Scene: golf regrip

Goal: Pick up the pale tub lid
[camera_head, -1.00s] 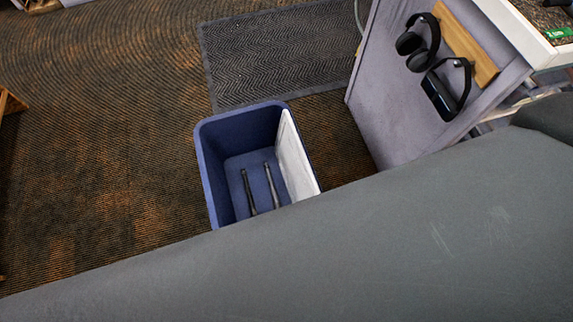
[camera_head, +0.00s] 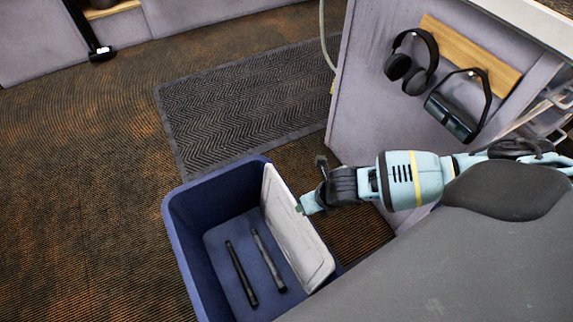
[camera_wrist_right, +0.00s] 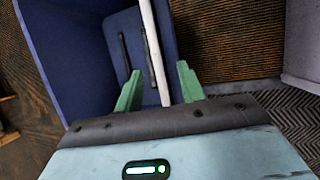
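The pale tub lid (camera_head: 294,232) stands on edge, tilted, inside the blue tub (camera_head: 190,245) against its right wall. In the right wrist view the lid (camera_wrist_right: 156,50) shows edge-on as a thin white strip. My right gripper (camera_head: 308,203) is at the lid's upper right side. In the wrist view the right gripper (camera_wrist_right: 158,82) is open, with one green finger on each side of the lid's edge and visible gaps between fingers and lid. My left gripper is out of view.
Two dark grips (camera_head: 241,274) lie on the tub floor. A grey mat (camera_head: 245,105) lies behind the tub. A grey panel (camera_head: 365,120) with hanging headphones (camera_head: 412,62) and goggles (camera_head: 460,105) stands close to my right arm. The carpet at left is clear.

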